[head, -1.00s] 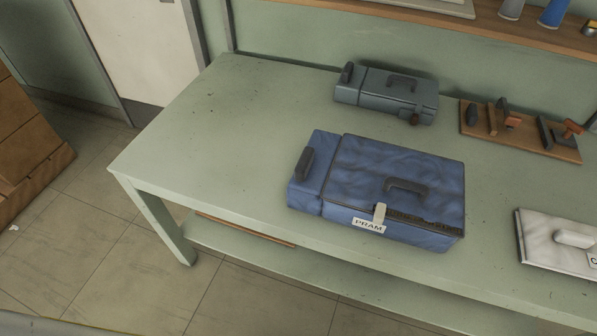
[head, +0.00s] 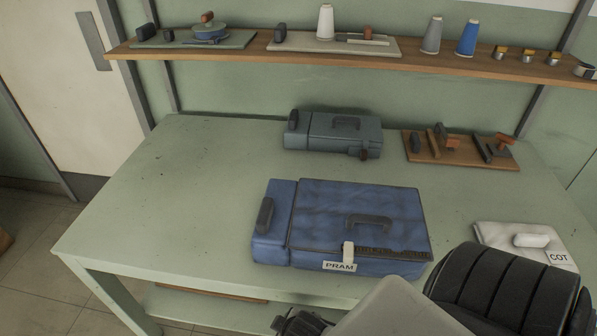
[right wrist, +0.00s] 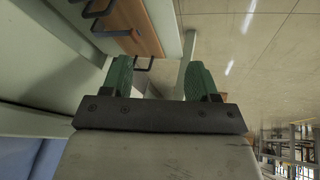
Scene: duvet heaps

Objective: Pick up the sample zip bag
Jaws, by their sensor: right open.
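A blue zip bag (head: 350,215), box-shaped with a dark handle, a dark strip along its front edge and a "PRAM" tag (head: 340,266), lies on the green table. A smaller grey-green bag (head: 345,134) of similar form lies behind it. A flat white piece (head: 500,238) tagged "COT" lies at the right. I cannot tell which one is the sample bag. My right gripper (right wrist: 159,82) is open, with nothing between its green fingers. In the head view my right arm covers the lower right, and its fingertips cannot be made out. My left gripper is not in view.
The table (head: 160,200) is bare at its left. A wooden board with stamp-like tools (head: 460,150) lies at the back right. A wall shelf (head: 300,58) holds trays, cones of thread and small tins. In the right wrist view, a wooden board with dark hooks (right wrist: 135,25) is near the fingers.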

